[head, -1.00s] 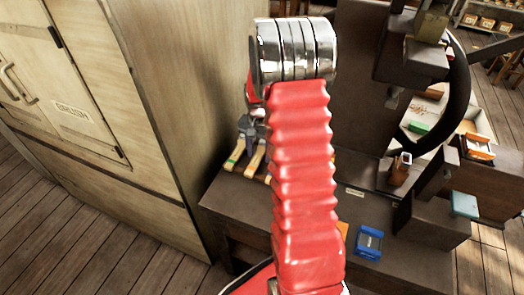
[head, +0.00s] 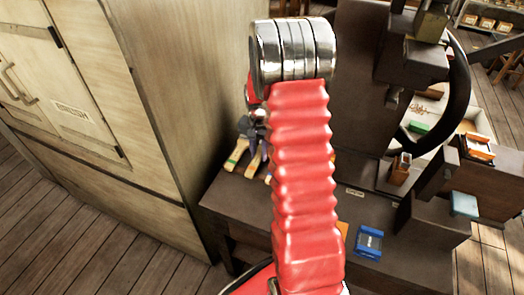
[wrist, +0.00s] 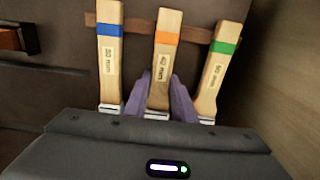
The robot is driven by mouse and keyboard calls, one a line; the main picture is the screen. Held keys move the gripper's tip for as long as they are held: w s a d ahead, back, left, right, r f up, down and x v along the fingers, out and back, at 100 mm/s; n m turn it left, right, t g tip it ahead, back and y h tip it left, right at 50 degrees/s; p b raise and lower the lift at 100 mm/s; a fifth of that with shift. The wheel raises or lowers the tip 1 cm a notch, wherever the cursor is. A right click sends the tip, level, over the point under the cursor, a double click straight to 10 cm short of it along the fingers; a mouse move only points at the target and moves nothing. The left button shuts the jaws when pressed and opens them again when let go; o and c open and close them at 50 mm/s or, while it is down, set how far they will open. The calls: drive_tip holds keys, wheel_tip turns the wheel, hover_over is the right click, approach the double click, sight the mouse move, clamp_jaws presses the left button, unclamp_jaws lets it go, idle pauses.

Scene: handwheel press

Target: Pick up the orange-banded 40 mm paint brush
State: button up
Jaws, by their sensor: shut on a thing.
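The orange-banded paint brush (wrist: 162,65), marked 40 mm, stands in the middle of three brushes in the wrist view, its pale wooden handle pointing up the picture. My gripper (wrist: 162,97) has its purple fingers on both sides of this handle, shut on it below the label. The brush's lower end is hidden behind my gripper body. A blue-banded brush (wrist: 109,55) is to its left and a green-banded brush (wrist: 218,65) to its right, both apart from the fingers. In the head view my arm hides most of the gripper and the orange-banded brush.
A brown strip (wrist: 192,33) runs behind the handles. In the head view, a tall wooden cabinet (head: 165,120) stands close on the left. The dark press (head: 365,120) with its black handwheel is to the right. A blue box (head: 368,242) lies on the bench front.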

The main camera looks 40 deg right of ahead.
sight(259, 155)
clamp_jaws()
wheel_tip(259, 155, up, 10)
idle(0.6)
idle(0.5)
